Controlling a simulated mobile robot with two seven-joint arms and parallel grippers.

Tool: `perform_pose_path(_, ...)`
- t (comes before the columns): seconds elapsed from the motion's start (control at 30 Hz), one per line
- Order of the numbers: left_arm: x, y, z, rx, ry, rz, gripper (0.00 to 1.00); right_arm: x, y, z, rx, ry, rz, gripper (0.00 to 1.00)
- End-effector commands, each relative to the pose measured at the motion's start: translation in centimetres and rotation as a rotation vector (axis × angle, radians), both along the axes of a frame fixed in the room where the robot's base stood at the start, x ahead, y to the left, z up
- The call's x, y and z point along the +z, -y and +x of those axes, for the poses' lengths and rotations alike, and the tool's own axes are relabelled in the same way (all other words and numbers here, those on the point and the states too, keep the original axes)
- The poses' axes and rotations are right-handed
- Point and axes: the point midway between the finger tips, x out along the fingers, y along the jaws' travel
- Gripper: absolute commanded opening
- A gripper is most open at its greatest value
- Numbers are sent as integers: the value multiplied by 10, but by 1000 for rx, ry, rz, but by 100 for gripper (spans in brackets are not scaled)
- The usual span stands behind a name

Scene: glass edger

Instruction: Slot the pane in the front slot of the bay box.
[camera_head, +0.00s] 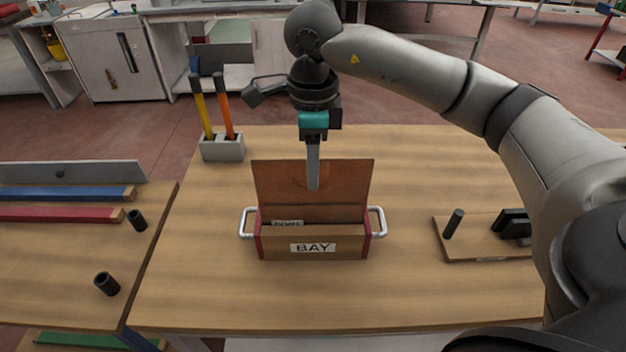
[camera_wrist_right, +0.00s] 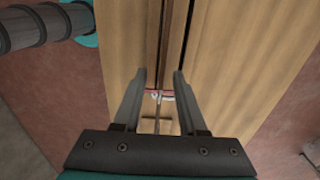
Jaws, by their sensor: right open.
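The wooden bay box (camera_head: 340,245), with red ends, metal handles and a "BAY" label, stands on the middle table. A reddish-brown panel (camera_head: 275,185), which looks like the pane, stands upright at the box; I cannot tell which slot its lower edge is in. My right gripper (camera_head: 313,185) points down over the panel's middle, with one finger in front of it and the other not visible. In the right wrist view the fingers (camera_wrist_right: 160,85) are apart, with narrow strips and dark gaps running between them; contact is unclear. My left gripper is not in view.
A grey holder (camera_head: 222,149) with yellow and orange-handled tools stands behind left. A wooden board with a dark peg and black block (camera_head: 485,250) lies to the right. A side table (camera_head: 60,265) at left carries coloured strips and dark cylinders. The table front is clear.

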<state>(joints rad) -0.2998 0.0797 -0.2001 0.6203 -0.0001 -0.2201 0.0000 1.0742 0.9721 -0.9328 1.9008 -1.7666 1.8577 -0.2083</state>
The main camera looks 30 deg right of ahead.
Motion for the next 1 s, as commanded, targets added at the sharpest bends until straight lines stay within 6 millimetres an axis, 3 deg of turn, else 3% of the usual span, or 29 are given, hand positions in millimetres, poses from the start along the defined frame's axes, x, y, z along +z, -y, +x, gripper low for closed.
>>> perform_pose_path(0.2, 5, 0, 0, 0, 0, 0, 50, 59, -1, 1, 1, 7, 2, 41)
perform_pose_path(0.4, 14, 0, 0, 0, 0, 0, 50, 92, 0, 0, 0, 4, -1, 41)
perform_pose_path(0.6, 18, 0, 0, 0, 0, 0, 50, 105, 0, 0, 0, 3, 1, 41)
perform_pose_path(1.0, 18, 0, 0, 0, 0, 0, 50, 106, 0, 0, 0, 1, 0, 41)
